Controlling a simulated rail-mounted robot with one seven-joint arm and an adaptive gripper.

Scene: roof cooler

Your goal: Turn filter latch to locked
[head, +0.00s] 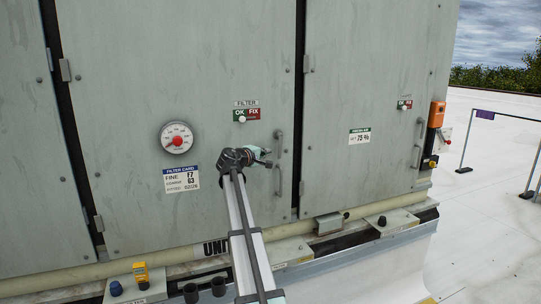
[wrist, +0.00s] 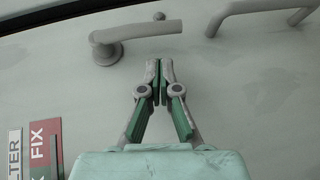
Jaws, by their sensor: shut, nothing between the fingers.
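The filter latch (wrist: 140,33) is a grey lever on a round base in the wrist view. Its arm extends to the right from the base in that picture, with a small round stud (wrist: 158,17) just beyond it. My gripper (wrist: 157,68) is shut and empty, its fingertips a little below the lever arm in the picture. A touch cannot be made out. In the head view my gripper (head: 267,158) is in front of the middle door, beside the bar handle, and the latch cannot be made out clearly there. The FILTER OK/FIX label (head: 246,114) is above.
The bar handle (wrist: 265,12) is close on the right in the wrist view; it also shows in the head view (head: 278,163). A round gauge (head: 177,138) and a filter card (head: 181,179) are to the left on the same door. Small pipes and boxes line the base.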

